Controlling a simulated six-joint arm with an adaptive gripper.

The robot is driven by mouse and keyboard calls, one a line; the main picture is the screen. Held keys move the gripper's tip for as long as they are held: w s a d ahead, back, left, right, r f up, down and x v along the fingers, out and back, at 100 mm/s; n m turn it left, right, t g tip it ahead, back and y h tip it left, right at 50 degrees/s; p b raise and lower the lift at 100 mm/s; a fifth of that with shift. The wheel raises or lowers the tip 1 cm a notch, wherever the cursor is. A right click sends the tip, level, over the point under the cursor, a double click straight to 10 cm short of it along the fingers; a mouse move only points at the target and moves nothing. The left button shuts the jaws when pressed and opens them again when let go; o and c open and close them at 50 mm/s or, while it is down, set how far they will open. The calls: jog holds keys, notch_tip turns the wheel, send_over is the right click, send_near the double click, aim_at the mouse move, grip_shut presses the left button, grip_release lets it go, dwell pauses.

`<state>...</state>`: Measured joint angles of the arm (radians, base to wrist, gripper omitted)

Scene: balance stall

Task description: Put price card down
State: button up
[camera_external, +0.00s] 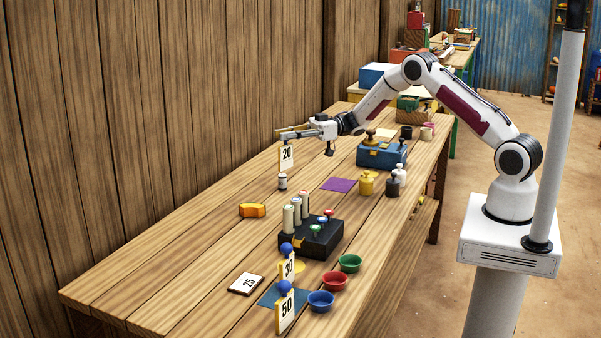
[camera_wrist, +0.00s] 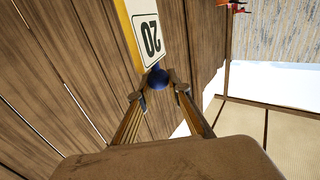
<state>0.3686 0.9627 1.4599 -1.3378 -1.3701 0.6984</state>
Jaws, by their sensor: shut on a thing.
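The price card "20" (camera_external: 286,155) is white with a yellow edge and hangs above the back part of the wooden table (camera_external: 190,280). My gripper (camera_external: 286,136) is shut on it from above. In the wrist view my gripper (camera_wrist: 160,88) has its fingertips on both sides of the card's blue ball knob (camera_wrist: 158,78), and the card's face (camera_wrist: 148,35) extends beyond. Cards "30" (camera_external: 289,268) and "50" (camera_external: 286,311) stand upright at the near end, each with a blue ball. Card "25" (camera_external: 246,284) lies flat.
A small jar (camera_external: 282,182) stands below the held card. An orange block (camera_external: 252,210), a purple mat (camera_external: 339,184) and a black box (camera_external: 311,238) with upright cylinders are nearby. Yellow and dark weights (camera_external: 366,183) stand right. The table's left part is clear; a wooden wall (camera_external: 150,110) rises behind.

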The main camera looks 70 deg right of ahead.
jog(key=s+d+n+g+y, duration=0.2)
jog(key=s+d+n+g, duration=0.1)
jog(key=s, duration=0.9)
jog(key=shift+g+y, duration=0.3)
jog(key=shift+g, duration=0.4)
jog(key=shift+d, duration=0.1)
notch_tip(320, 180, down, 6)
jog(key=shift+f, duration=2)
